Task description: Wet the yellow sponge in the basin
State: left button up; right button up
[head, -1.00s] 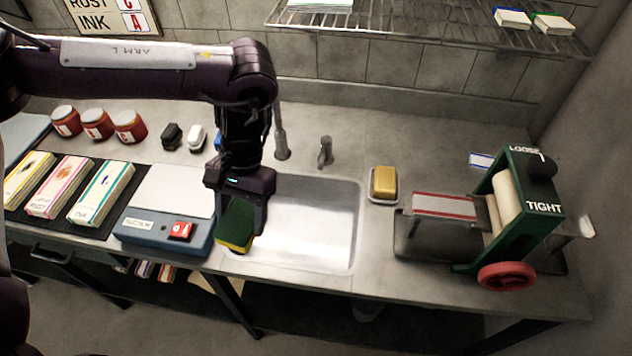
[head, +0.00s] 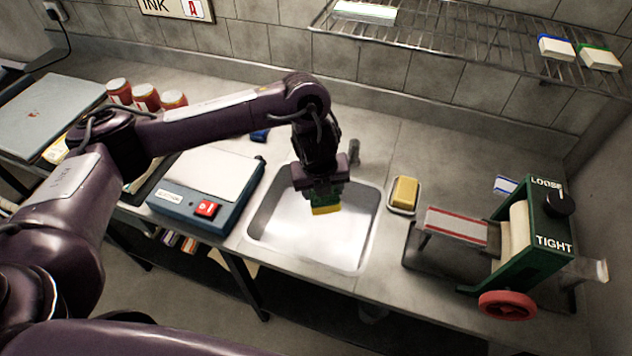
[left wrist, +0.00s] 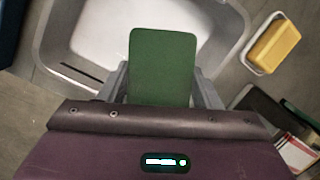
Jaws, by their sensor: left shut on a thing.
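The sponge (head: 326,208) is yellow with a green scouring side. My left gripper (head: 322,196) is shut on it and holds it over the basin (head: 290,240), a metal sink set in the counter. In the left wrist view the sponge's green face (left wrist: 163,68) shows between the fingers, with the pale basin floor (left wrist: 100,35) beyond it. I cannot tell from these frames whether the sponge touches the basin floor or any water. My right gripper is not in view.
A yellow soap bar (head: 404,190) in a white dish sits right of the basin. A green roller press (head: 540,235) with a red wheel stands further right. A blue scale-like device (head: 190,205) with a red switch is left. A wire shelf (head: 460,35) hangs above.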

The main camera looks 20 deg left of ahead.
pick_arm(q)
jog(key=m, duration=0.1)
jog(key=w+a+m, duration=0.1)
jog(key=shift+a+f+m+h, duration=0.2)
jog(key=shift+f+m+h, duration=0.2)
jog(key=shift+w+a+f+m+g+h, duration=0.3)
jog(key=shift+a+f+m+g, duration=0.15)
jog(key=shift+m, duration=0.55)
jog(key=shift+s+f+b, duration=0.1)
jog(key=shift+f+b, duration=0.55)
jog(key=shift+f, duration=0.4)
notch_tip(320, 180, down, 10)
jog(key=b, duration=0.8)
jog(key=shift+r, duration=0.1)
